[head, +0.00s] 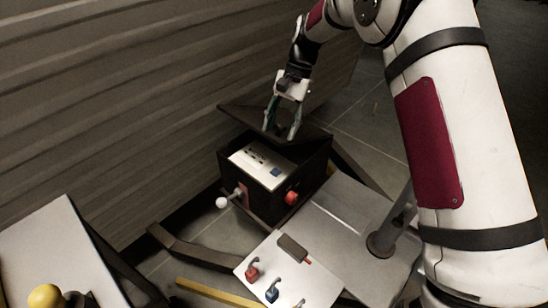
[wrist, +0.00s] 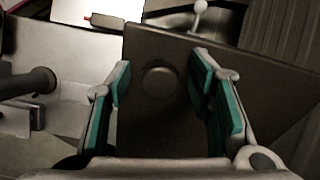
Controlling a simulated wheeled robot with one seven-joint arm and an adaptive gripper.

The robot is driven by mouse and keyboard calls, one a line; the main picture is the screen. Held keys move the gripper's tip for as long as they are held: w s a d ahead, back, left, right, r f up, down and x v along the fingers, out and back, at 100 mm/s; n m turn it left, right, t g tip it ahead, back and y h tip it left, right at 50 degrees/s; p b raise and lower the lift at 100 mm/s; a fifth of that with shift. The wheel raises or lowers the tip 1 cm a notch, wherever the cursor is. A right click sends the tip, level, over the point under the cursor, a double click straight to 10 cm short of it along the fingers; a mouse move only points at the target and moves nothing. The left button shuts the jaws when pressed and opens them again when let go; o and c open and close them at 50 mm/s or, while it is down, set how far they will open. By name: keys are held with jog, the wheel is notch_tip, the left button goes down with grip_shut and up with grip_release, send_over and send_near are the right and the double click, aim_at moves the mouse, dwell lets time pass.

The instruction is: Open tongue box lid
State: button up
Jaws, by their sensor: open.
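The tongue box (head: 290,180) is a dark box on the floor side, with a pale control panel (head: 262,166) on its face. Its dark flat lid (head: 243,113) lies at the back of the box top and looks tilted relative to the panel; how far it stands open I cannot tell. In the wrist view the lid (wrist: 150,130) fills the middle and bears a round dark feature (wrist: 159,82). My gripper (head: 281,131) is open over the lid, fingers pointing down. In the wrist view its teal-padded fingers (wrist: 160,78) stand on either side of the round feature. Contact is unclear.
A white-balled lever (head: 222,202) and a red knob (head: 291,198) project from the box. A grey platform (head: 340,220) with a post and a small switch panel (head: 262,262) lie in front. A ribbed wall (head: 110,100) rises close on the left.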

notch_tip(320, 180, down, 7)
jog(key=s+a+t+h+b, duration=0.1)
jog(key=s+a+t+b, duration=0.1)
jog(key=b, duration=0.2)
jog(key=shift+s+h+b, duration=0.3)
jog(key=shift+s, duration=0.1)
jog(key=shift+a, duration=0.1)
